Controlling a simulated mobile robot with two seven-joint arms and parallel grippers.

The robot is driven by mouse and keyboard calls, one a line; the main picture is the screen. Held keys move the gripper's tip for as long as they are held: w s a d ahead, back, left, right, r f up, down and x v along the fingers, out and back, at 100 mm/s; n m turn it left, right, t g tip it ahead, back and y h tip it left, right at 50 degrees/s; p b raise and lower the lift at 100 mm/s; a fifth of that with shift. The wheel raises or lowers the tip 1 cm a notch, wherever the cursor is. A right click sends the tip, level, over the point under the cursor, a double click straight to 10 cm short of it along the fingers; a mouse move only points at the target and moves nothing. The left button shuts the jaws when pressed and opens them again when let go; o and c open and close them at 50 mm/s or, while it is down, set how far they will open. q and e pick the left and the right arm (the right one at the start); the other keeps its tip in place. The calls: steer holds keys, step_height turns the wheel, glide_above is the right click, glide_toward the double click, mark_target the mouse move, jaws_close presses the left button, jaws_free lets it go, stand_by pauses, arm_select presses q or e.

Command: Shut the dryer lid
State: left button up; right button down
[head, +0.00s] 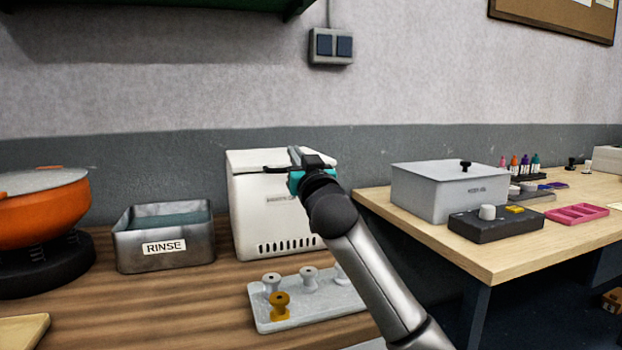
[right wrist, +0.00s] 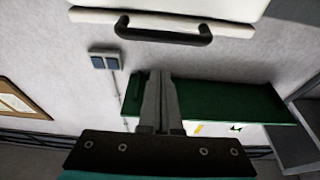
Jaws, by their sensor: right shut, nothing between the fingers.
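The dryer is the white box with a row of slots (head: 255,225) at the back of the wooden bench. Its white lid (head: 262,157) appears lowered onto the body; I cannot tell whether a small gap remains. The lid's black bar handle (head: 272,169) is at the front edge, and the right wrist view shows it clearly along the white lid edge (right wrist: 163,27). My right gripper (head: 295,154) is at the dryer's top front, beside the handle, and hides part of the lid. Its fingers (right wrist: 160,85) are shut and empty, apart from the handle in the wrist view. My left gripper is not in view.
A metal RINSE tub (head: 165,245) and an orange bowl (head: 40,215) stand left of the dryer. A pale fixture plate (head: 315,312) with several spool-shaped parts lies in front. A second table (head: 500,265) with a grey box (head: 450,190) stands right.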

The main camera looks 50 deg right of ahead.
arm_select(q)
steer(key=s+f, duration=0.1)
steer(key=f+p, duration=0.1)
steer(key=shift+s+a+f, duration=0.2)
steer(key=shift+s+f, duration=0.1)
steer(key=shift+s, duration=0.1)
arm_select(e)
steer(key=f+v, duration=0.1)
steer(key=v, duration=0.9)
steer(key=shift+w+d+f, duration=0.2)
